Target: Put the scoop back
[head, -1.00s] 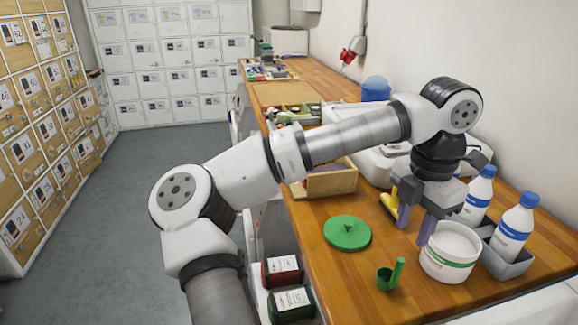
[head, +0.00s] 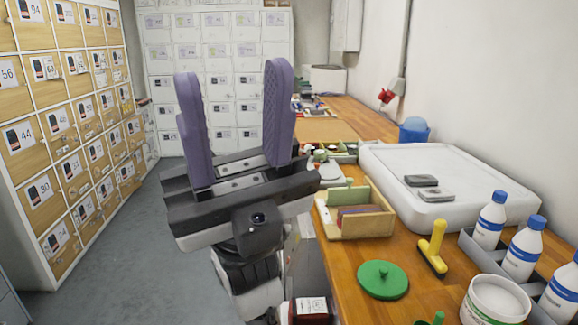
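The green scoop (head: 436,319) stands on the wooden counter. Only its handle top shows at the bottom edge of the head view; its cup is cut off. To its right is the white tub (head: 494,301), partly cut off by the bottom edge. A round green lid with a knob (head: 383,280) lies flat on the counter, left of the tub. My gripper (head: 233,78) is raised at the left of the counter with its two purple fingers pointing up. The fingers are wide apart with nothing between them.
White bottles with blue caps (head: 524,247) stand in a grey tray at right. A wooden card box (head: 360,217) and a large white case (head: 440,185) sit farther back. Lockers (head: 72,130) line the left.

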